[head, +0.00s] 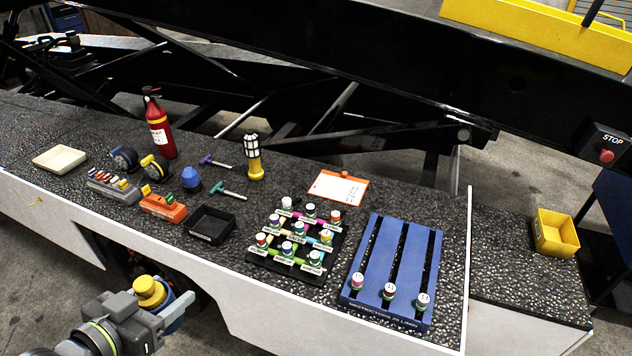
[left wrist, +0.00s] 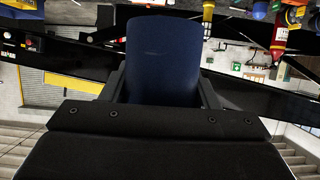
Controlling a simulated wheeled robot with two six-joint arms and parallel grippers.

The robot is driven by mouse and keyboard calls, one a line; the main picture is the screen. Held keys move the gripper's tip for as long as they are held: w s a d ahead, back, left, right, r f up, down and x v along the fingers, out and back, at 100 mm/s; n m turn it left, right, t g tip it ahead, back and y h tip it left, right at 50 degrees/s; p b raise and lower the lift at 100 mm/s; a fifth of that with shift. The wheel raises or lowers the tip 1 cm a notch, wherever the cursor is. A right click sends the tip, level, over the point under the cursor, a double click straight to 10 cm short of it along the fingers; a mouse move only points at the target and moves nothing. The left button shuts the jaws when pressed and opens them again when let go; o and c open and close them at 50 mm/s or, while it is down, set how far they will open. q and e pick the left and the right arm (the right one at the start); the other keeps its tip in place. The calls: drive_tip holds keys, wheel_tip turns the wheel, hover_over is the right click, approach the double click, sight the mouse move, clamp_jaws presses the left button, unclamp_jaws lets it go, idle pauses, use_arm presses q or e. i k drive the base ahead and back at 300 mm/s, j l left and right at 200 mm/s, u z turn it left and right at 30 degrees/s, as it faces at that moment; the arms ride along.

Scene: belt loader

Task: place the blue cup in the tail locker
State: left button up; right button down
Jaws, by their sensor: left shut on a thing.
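My left gripper (head: 172,308) is at the lower left of the head view, in front of the white side of the deck and below its top. It is shut on the blue cup (left wrist: 163,58), which fills the space between the fingers in the left wrist view. In the head view only a small blue part of the cup (head: 181,290) shows behind the gripper. A yellow round knob shows beside it; I cannot tell what it belongs to. I cannot make out a tail locker for certain. My right gripper is not in view.
The dark deck holds a red extinguisher (head: 159,127), a black tray (head: 210,226), a rack of small bottles (head: 263,250) and a blue slatted pallet (head: 352,268). A yellow bin (head: 556,246) stands on the lower right shelf. Black beams run behind the deck.

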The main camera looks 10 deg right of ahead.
sight(507, 250)
drive_tip(key=j+u, duration=0.15)
drive_tip(key=u, duration=0.25)
drive_tip(key=j+u, duration=0.1)
drive_tip(key=u, duration=0.3)
drive_tip(key=i+j+u, duration=0.1)
drive_tip(key=u, duration=2.2)
drive_tip(key=i+u, duration=0.1)
drive_tip(key=u, duration=1.8)
drive_tip(key=l+u, duration=0.1)
drive_tip(key=u, duration=0.9)
drive_tip(key=l+u, duration=0.1)
drive_tip(key=u, duration=2.75)
drive_tip(key=i+j, duration=0.35)
drive_tip(key=j, duration=0.15)
drive_tip(key=i+j+u, duration=0.1)
drive_tip(key=i+j, duration=0.3)
